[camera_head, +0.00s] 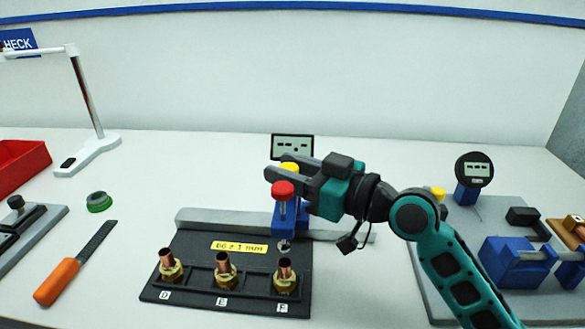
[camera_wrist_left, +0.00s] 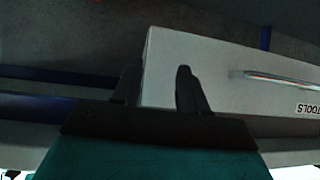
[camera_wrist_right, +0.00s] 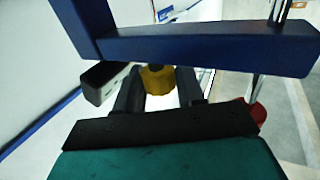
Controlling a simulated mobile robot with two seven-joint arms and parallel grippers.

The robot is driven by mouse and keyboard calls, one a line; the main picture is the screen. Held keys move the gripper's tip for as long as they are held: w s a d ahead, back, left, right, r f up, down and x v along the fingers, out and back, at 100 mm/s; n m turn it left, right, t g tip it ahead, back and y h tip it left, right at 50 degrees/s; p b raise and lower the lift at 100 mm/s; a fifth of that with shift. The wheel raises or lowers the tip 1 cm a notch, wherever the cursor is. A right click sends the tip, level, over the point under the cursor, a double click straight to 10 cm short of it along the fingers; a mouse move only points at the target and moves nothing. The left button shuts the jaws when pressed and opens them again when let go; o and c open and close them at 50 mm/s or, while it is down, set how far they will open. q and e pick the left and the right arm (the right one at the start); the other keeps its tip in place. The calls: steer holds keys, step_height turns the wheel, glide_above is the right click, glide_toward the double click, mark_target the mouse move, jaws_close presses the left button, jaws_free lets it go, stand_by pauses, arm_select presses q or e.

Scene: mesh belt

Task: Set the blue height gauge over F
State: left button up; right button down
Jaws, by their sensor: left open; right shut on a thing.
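The blue height gauge (camera_head: 278,222) stands at the right part of the grey rail (camera_head: 205,216), with a red knob (camera_head: 283,190) and a display (camera_head: 292,147). My right gripper (camera_head: 277,169) is shut on its yellow knob (camera_head: 289,167), which shows between the fingers in the right wrist view (camera_wrist_right: 158,80). The gauge's lower tip (camera_head: 284,246) appears in line with the copper-and-brass fitting at F (camera_head: 285,272), above it in the picture; exact depth is unclear. Similar fittings stand at D (camera_head: 170,268) and E (camera_head: 224,272). My left gripper (camera_wrist_left: 160,88) is open and empty, seen only in its wrist view.
An orange-handled file (camera_head: 58,281), a green ring (camera_head: 99,202) and a red bin (camera_head: 22,164) lie left. A plate with a blue vise (camera_head: 515,262) and a round dial gauge (camera_head: 475,169) is right. The left wrist view shows a TOOLS box (camera_wrist_left: 260,120).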

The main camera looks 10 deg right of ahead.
steer(key=c, duration=1.1)
jaws_free()
steer(key=b+v, duration=0.4)
steer(key=v, duration=0.9)
